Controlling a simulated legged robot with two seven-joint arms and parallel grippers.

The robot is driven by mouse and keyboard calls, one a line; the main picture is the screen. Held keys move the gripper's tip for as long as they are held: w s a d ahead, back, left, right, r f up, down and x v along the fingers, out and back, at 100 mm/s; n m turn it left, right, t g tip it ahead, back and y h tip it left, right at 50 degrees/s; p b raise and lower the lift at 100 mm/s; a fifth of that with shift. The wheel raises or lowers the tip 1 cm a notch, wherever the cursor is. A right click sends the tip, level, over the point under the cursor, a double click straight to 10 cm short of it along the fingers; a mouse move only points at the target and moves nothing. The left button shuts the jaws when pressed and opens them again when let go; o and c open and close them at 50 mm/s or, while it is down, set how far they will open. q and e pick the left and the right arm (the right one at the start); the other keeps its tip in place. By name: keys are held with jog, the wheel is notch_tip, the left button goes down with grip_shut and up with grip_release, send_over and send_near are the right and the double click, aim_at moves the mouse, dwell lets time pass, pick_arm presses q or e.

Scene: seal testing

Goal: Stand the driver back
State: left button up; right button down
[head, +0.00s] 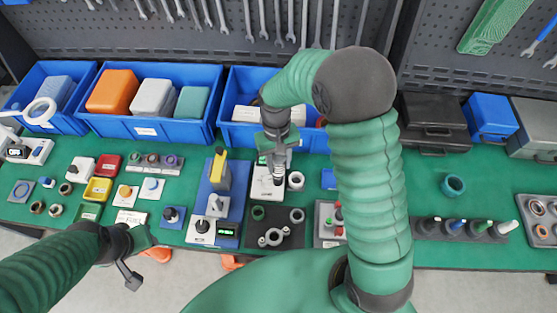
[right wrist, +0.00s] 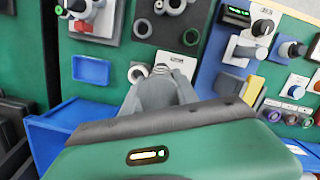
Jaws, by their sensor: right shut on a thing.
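My right gripper (head: 278,160) points down over the middle of the green bench, above a white labelled plate (head: 266,192). In the right wrist view, its fingers (right wrist: 161,82) are closed around a small grey ribbed piece (right wrist: 160,69). Most of that piece is hidden by the fingers, so I cannot tell whether it is the driver or whether it touches the plate. A dark rack (head: 428,228) at the right holds several upright handled tools with coloured ends (head: 460,226). My left gripper (head: 136,258) is at the front left edge, seen from above; its jaw state is unclear.
A white ring (head: 296,180) lies close to the right gripper. A dark plate (head: 285,235) with rings is in front. A yellow-topped device (head: 219,172) stands to the left. Blue bins (head: 155,128) line the back. Bench is clear around the teal ring (head: 453,185).

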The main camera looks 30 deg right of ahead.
jog(key=d+f+m+y+p, duration=0.1)
jog(key=d+f+m+p, duration=0.4)
jog(key=d+m+p, duration=0.2)
jog(key=m+p, duration=0.2)
jog(key=p, duration=0.1)
jog(key=shift+w+m+t, duration=0.2)
jog(key=shift+m+t, duration=0.1)
jog(key=shift+t, duration=0.1)
jog(key=shift+d, duration=0.1)
dwell(0.4)
dwell(0.3)
jog(key=shift+f, duration=0.2)
dwell(0.6)
jog(key=shift+f, duration=0.5)
jog(key=shift+s+f+b, duration=0.1)
jog(key=shift+f+b, duration=0.55)
jog(key=shift+b, duration=0.15)
dwell(0.8)
